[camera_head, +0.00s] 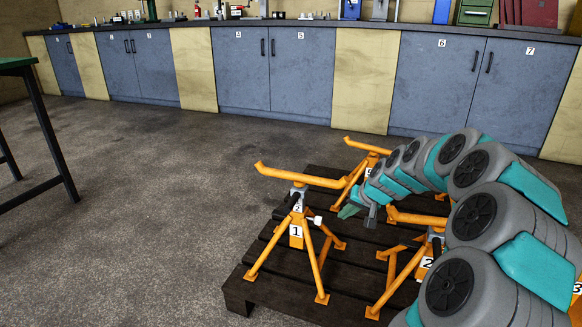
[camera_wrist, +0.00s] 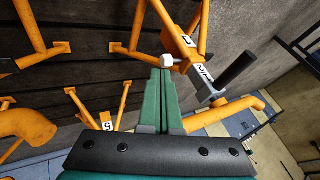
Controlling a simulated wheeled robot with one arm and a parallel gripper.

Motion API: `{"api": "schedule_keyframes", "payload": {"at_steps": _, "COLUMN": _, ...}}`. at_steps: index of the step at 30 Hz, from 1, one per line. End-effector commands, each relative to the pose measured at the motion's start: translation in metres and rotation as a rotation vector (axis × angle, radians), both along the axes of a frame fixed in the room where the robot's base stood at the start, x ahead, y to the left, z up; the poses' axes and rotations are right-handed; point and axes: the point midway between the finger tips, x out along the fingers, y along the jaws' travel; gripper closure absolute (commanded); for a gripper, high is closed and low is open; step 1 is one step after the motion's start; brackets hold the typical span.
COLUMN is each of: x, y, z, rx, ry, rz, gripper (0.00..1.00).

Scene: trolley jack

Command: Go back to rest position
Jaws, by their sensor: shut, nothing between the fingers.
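My gripper (camera_head: 350,211) is at the end of my grey and teal arm, low over the pallet, just right of orange stand 1 (camera_head: 296,232). In the wrist view its green fingers (camera_wrist: 164,72) lie together, with nothing visible between them. Their tips point at the white hexagonal knob (camera_wrist: 173,61) of stand 1. They look very close to it, but I cannot tell whether they touch. The knob also shows in the head view (camera_head: 317,221). Stand 1 stands upright with its bar on top.
More orange stands, number 5 (camera_head: 368,173) behind and number 2 (camera_head: 426,263) at front right, surround my arm on the dark wooden pallet (camera_head: 246,284). Blue cabinets (camera_head: 240,70) line the back. A green-topped table (camera_head: 18,63) is at left. The floor between is clear.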

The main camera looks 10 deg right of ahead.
Motion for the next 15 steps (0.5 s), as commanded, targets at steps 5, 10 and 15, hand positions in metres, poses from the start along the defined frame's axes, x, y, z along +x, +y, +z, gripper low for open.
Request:
{"api": "schedule_keyframes", "payload": {"at_steps": 5, "x": -0.052, "y": 0.081, "z": 0.048, "rx": -0.019, "ry": 0.076, "rz": 0.160, "gripper": 1.00}}
{"api": "schedule_keyframes", "payload": {"at_steps": 10, "x": -0.122, "y": 0.139, "z": 0.078, "rx": -0.064, "ry": 0.176, "rz": 0.292, "gripper": 1.00}}
{"api": "schedule_keyframes", "payload": {"at_steps": 15, "x": -0.202, "y": 0.173, "z": 0.097, "rx": -0.124, "ry": 0.291, "rz": 0.387, "gripper": 1.00}}
